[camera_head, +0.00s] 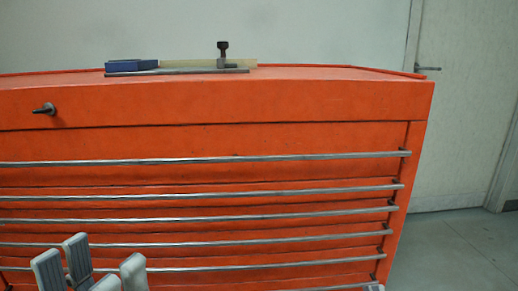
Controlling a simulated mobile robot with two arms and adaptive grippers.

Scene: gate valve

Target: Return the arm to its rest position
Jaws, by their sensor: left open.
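My left gripper (92,268) shows at the bottom left of the head view, with its pale grey finger pads apart. Nothing shows between the pads. It is in front of the lower drawers of an orange tool cabinet (200,100). The rest of the left arm is below the frame. A small light grey tip (374,288) shows at the bottom edge, right of centre. It may be part of my right gripper, but too little shows to tell.
The orange cabinet fills most of the view, with several long metal drawer handles (200,161) and a dark knob (44,109). On top lie a blue block (132,65), a flat metal bar (180,72) and a dark upright fitting (222,50). A door (462,110) and open floor (450,250) are at right.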

